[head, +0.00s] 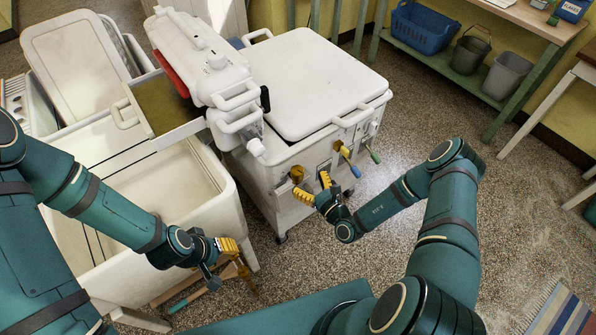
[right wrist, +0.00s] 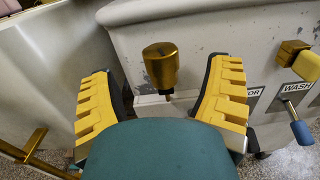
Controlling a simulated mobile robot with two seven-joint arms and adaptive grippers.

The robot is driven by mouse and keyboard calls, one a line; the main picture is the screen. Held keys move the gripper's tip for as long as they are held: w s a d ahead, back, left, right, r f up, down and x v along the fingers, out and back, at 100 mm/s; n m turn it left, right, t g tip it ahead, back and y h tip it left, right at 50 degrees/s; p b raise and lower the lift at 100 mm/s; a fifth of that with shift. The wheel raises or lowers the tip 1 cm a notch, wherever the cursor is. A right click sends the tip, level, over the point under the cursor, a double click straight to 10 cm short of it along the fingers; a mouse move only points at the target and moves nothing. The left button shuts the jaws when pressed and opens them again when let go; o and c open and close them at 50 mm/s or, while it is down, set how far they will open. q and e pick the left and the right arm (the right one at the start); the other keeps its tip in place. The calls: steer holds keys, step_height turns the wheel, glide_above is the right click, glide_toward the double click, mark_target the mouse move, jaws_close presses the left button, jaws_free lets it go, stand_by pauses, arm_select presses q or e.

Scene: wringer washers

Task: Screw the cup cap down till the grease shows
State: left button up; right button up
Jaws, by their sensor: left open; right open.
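The brass cup cap (head: 297,173) sits on the front left side of the white washer (head: 278,180). In the right wrist view the cup cap (right wrist: 160,66) is a plain brass cylinder, upright, with a narrower lower end. My right gripper (head: 310,186) is open just in front of the cap. Its yellow ridged fingers stand on either side, apart from the cap in the right wrist view (right wrist: 162,90). No grease can be made out. My left gripper (head: 238,258) is open and low by the front corner of the white tub, away from the cap.
Levers with blue (head: 354,170) and green (head: 375,157) ends stick out right of the cap. A label reading WASH (right wrist: 296,86) is beside one. The white tub (head: 215,195) stands left, the wringer (head: 205,60) above. Open floor (head: 430,120) lies to the right.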

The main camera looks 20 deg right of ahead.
mark_target(299, 176)
steer(key=x, duration=0.6)
steer(key=shift+s, duration=0.1)
steer(key=c, duration=1.2)
steer(key=m+h+p, duration=0.1)
steer(key=h+p, duration=0.1)
steer(key=m+t+h+p, duration=0.1)
steer(key=m+h+p, duration=0.1)
steer(key=shift+a+r+h, duration=0.15)
steer(key=shift+r+h, duration=0.05)
steer(key=shift+h, duration=0.1)
steer(key=shift+m+h+p, duration=0.5)
steer(key=shift+m+h, duration=0.1)
steer(key=shift+h, duration=0.3)
steer(key=shift+f+m+h, duration=0.15)
steer(key=shift+m+h, duration=0.15)
steer(key=shift+h, duration=0.2)
